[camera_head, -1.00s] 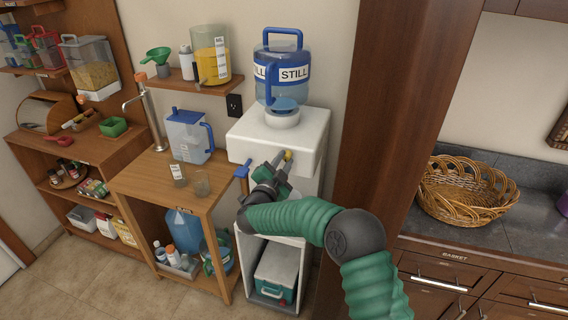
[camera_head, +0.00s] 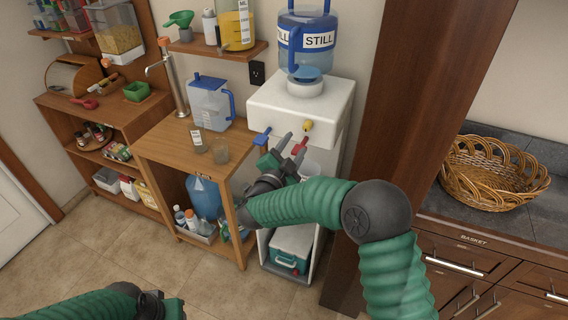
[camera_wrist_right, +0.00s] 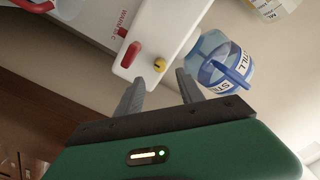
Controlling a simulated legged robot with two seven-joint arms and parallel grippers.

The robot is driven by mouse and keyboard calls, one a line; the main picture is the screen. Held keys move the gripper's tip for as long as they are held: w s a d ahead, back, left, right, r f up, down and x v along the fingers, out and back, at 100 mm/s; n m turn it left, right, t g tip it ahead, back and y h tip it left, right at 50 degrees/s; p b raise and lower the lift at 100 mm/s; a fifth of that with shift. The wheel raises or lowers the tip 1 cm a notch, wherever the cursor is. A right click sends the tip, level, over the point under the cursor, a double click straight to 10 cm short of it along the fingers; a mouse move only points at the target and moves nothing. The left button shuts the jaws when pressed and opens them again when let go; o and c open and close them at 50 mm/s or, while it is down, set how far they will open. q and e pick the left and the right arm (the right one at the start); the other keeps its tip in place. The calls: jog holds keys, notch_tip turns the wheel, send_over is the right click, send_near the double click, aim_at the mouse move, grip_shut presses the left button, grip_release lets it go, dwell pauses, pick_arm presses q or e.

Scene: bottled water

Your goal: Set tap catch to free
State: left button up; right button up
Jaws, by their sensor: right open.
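The white water dispenser (camera_head: 318,100) carries a blue tap lever (camera_head: 262,137), a red tap lever (camera_head: 300,145) and a small yellow knob (camera_head: 307,125) on its front. My right gripper (camera_head: 292,145) is open and empty just in front of the dispenser, close to the red lever. In the right wrist view the red lever (camera_wrist_right: 131,54) and yellow knob (camera_wrist_right: 160,65) lie beyond and between the spread fingers (camera_wrist_right: 158,90), apart from them. No word "free" is readable. My left arm shows at the bottom left of the head view; its gripper (camera_head: 172,307) is partly visible, its fingers unclear.
A blue-handled bottle marked STILL (camera_head: 305,42) sits on the dispenser. A wooden stand (camera_head: 160,146) with a pitcher (camera_head: 211,103) and two glasses is to its left. A dark wooden panel (camera_head: 405,90) rises to its right. A teal-and-white cooler (camera_head: 291,248) stands below.

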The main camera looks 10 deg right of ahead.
jog(key=v, duration=0.8)
jog(key=shift+a+b, duration=0.3)
jog(key=shift+a, duration=0.05)
jog(key=shift+d, duration=0.2)
jog(key=s+a+f+n+g+y, duration=0.2)
jog(key=s+f+n+g+y, duration=0.15)
jog(key=f+n+y, duration=0.6)
jog(key=s+d+f+n+g, duration=0.2)
jog(key=s+d+g, duration=0.1)
jog(key=s, duration=0.5)
jog(key=s+d+f+n+g, duration=0.2)
jog(key=s+d+g, duration=0.1)
jog(key=s, duration=0.5)
jog(key=s+d+f+n+g, duration=0.2)
jog(key=s+d+g, duration=0.1)
jog(key=s, duration=0.5)
jog(key=shift+d+f, duration=0.35)
jog(key=shift+d, duration=0.4)
